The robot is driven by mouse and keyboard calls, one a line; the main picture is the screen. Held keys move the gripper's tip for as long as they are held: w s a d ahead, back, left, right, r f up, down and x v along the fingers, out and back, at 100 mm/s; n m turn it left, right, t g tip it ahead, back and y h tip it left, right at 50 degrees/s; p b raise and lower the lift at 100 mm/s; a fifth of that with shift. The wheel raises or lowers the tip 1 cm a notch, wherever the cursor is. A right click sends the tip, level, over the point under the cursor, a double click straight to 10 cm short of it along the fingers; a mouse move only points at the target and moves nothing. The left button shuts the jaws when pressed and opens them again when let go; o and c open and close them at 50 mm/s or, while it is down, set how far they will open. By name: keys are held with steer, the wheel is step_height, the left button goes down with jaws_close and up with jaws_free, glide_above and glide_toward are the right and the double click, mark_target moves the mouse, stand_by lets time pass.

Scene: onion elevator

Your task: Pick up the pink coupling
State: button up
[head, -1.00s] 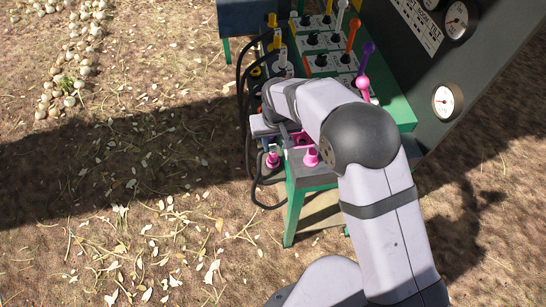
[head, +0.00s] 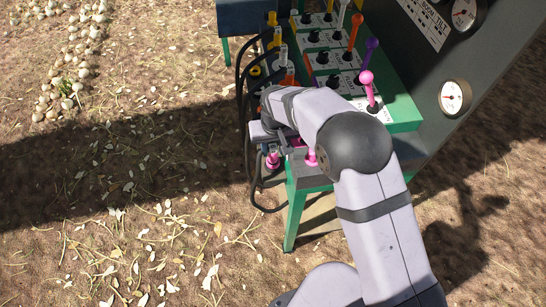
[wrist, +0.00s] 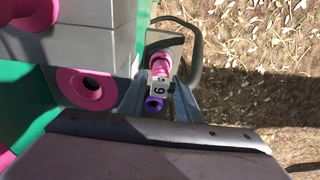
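In the head view, the pink coupling (head: 272,161) shows at the bench's near left corner, just below my gripper (head: 272,143). A second pink piece (head: 311,158) stands to its right, partly behind my arm. A round pink port (wrist: 88,89) lies left of my fingers in the wrist view.
Black hoses (head: 247,150) loop along the bench's left side, and one (wrist: 192,45) curves behind the coupling in the wrist view. The green bench (head: 292,215) carries coloured levers, including a pink one (head: 367,80). Open ground lies to the left.

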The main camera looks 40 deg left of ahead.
step_height(320, 180, down, 2)
steer(key=shift+w+a+f+b, duration=0.1)
steer(key=shift+f+b, duration=0.1)
steer(key=shift+b, duration=0.35)
jaws_close()
steer(key=shift+r, duration=0.1)
step_height(320, 180, up, 9)
steer(key=shift+f+b, duration=0.15)
steer(key=shift+b, duration=0.65)
steer(key=shift+r, duration=0.65)
